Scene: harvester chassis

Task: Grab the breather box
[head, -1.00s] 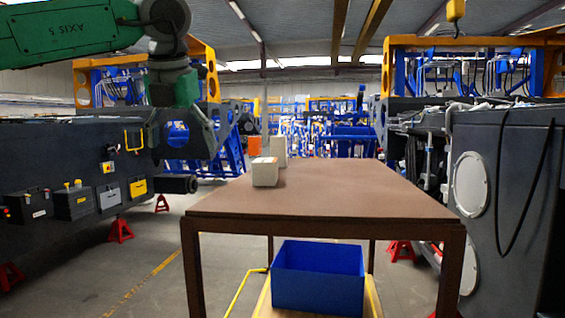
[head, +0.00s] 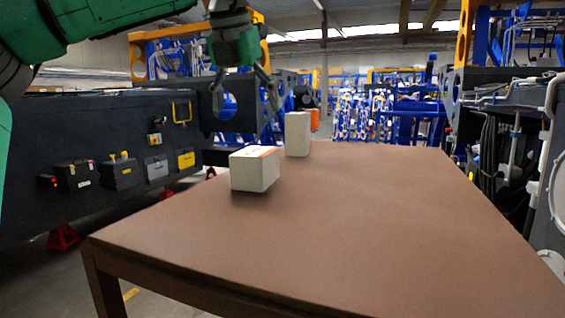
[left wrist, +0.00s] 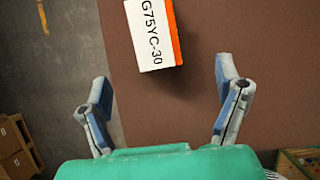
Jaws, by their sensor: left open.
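A white box with an orange stripe (head: 252,170) lies near the left edge of the brown table. A taller pale box (head: 298,134) stands behind it. I cannot tell from the head view which is the breather box. My left gripper (head: 245,98) is open and empty, pointing down, above and beyond the striped box in the head view. The left wrist view shows a white box with an orange side, printed "G75YC-30" (left wrist: 153,35), ahead of and between the spread fingers (left wrist: 161,78), not touched. My right gripper is not in view.
The brown table (head: 340,230) is clear in its middle and right. Small dark boxes and a yellow one (head: 185,160) are on the dark chassis (head: 60,125) at left. Machinery stands at right.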

